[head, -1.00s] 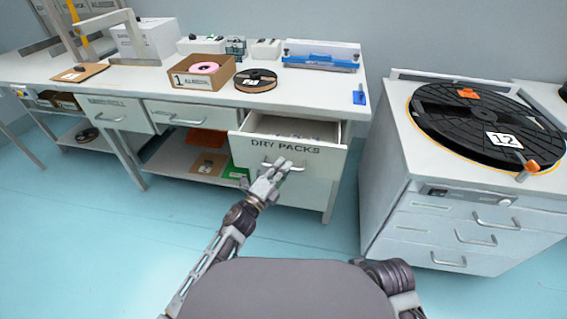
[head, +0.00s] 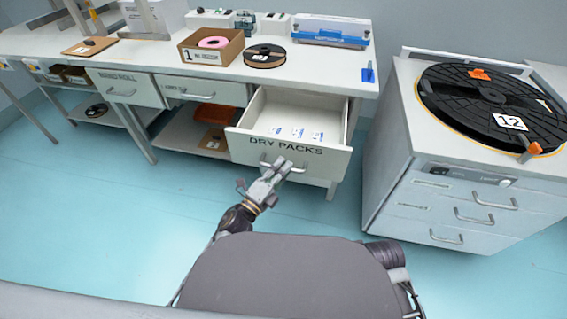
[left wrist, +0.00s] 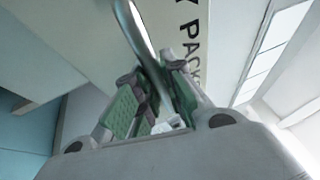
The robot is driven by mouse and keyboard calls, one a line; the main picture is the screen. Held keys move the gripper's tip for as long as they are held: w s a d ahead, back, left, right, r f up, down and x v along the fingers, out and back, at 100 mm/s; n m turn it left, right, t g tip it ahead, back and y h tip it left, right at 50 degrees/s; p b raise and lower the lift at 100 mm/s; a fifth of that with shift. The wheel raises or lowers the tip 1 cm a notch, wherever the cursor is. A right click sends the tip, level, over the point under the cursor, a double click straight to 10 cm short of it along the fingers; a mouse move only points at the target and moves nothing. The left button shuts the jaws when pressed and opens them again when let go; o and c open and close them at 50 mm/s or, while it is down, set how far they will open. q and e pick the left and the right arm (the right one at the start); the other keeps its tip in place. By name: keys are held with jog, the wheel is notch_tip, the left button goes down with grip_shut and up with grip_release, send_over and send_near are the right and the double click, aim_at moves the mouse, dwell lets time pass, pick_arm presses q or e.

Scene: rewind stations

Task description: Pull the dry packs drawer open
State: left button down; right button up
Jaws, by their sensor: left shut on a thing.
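The dry packs drawer (head: 241,144) is a white drawer in the workbench, lettered DRY PACKS on its front. It is pulled well out, and several small white packs (head: 298,134) lie on its floor. My left gripper (head: 284,165) is at the drawer's front, shut on its metal bar handle. In the left wrist view the handle (left wrist: 140,35) runs between the green-padded fingers (left wrist: 150,100). Part of the lettering shows beside it. The gripper hides part of the handle in the head view. My right gripper is not in view.
The workbench (head: 225,75) carries a cardboard box (head: 190,55) with a pink roll, a black reel (head: 265,56) and a blue-based device (head: 330,40). A white cabinet (head: 400,190) with a large black reel (head: 480,100) stands at right. The floor before the drawer is clear.

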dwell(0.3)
pick_arm(q)
jog(key=c, duration=1.5)
grip_release()
jog(key=shift+v, duration=6.1)
jog(key=shift+f+n, duration=0.1)
jog(key=shift+n, duration=0.2)
